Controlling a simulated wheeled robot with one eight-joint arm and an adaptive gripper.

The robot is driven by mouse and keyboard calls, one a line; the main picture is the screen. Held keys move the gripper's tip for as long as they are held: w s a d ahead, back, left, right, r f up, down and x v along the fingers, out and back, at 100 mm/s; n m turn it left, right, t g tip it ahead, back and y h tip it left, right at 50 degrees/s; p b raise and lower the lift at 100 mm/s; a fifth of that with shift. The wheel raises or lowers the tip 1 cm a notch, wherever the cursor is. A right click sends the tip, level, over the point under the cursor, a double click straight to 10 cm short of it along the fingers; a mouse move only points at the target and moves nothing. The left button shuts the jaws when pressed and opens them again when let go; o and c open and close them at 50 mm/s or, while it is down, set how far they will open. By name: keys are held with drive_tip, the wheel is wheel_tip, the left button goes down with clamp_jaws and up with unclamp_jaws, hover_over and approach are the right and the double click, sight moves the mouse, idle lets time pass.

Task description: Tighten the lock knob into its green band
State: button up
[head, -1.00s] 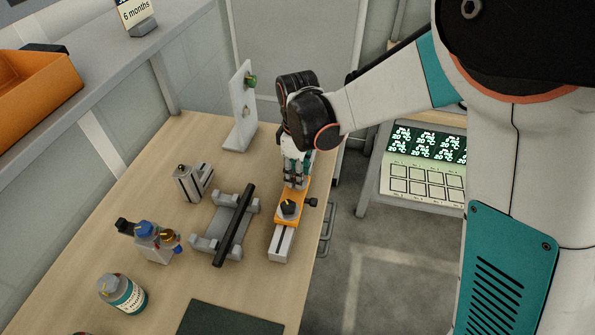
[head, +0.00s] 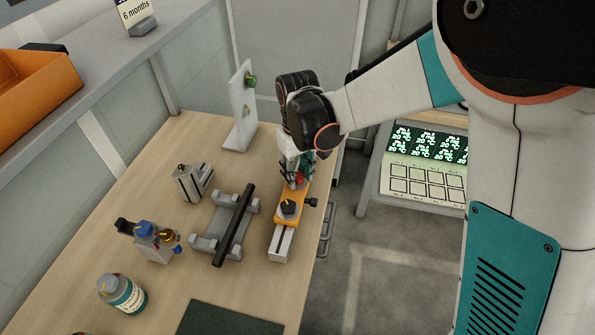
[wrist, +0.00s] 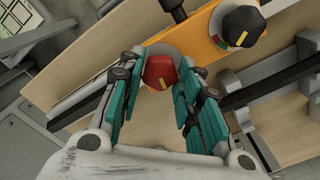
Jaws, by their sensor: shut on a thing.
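A red knob (wrist: 160,71) with a yellow mark sits on a grey disc at the end of the orange carriage (wrist: 208,50). My gripper (wrist: 163,76) is shut on the red knob, with teal fingers on both sides. The knob also shows partly below my gripper (head: 297,176) in the head view. A black knob (wrist: 243,24) with a yellow pointer stands on the same carriage; red and green band parts show at its base. It also shows in the head view (head: 288,208). I cannot tell which is the lock knob. No green band shows beside the red knob.
The carriage rides on a grey rail (head: 281,243) near the table's right edge. A black side knob (head: 311,202) sticks out from the carriage. A grey stand with a black bar (head: 234,226) lies to the left. A white upright plate (head: 241,108) stands behind.

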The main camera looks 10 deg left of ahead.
sight(297, 175)
drive_tip(key=shift+m, duration=0.5)
drive_tip(key=o, duration=1.1)
wheel_tip(297, 175, up, 12)
